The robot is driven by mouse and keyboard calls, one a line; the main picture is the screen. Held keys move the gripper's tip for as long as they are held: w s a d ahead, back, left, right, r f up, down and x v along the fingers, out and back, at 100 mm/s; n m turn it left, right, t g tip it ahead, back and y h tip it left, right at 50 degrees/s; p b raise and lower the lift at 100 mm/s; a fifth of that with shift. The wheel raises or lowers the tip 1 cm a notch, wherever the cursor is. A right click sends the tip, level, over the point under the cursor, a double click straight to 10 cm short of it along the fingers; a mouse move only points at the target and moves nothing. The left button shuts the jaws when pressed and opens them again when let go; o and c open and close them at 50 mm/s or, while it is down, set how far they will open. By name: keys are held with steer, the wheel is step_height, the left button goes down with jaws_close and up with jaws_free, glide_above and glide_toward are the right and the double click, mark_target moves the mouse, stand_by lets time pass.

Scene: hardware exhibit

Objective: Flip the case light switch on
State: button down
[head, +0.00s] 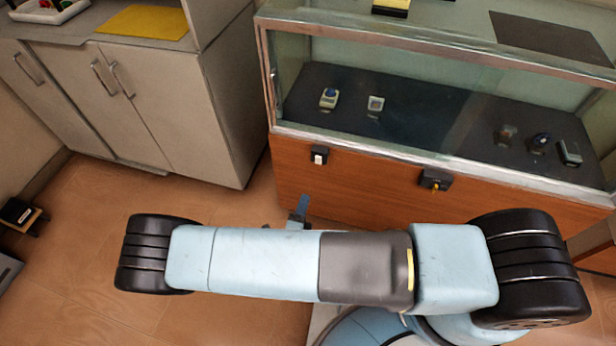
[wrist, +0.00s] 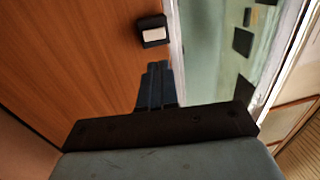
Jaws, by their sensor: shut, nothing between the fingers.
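The case light switch (head: 319,155) is a small black box with a white rocker on the wooden front panel of the display case, below the glass at the left. In the wrist view the switch (wrist: 153,33) lies just beyond the fingertips, with its white rocker facing out. My gripper (wrist: 158,66) is shut and empty, its dark fingers side by side. The fingertips point toward the switch and look apart from it. In the head view my gripper (head: 302,204) shows only partly behind my arm, below the switch. I cannot tell the rocker's position.
A black box with a yellow part (head: 435,181) is on the same panel to the right. The glass display case (head: 400,140) holds several small items. Grey cabinets (head: 130,100) stand at the left. Wooden floor (head: 90,195) lies open between them and my arm.

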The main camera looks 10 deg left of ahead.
mark_target(317, 159)
steer(key=w, duration=0.4)
steer(key=w+r, duration=0.1)
steer(key=w, duration=0.4)
steer(key=w+d+r, duration=0.1)
steer(key=w, duration=0.3)
steer(key=shift+w, duration=0.3)
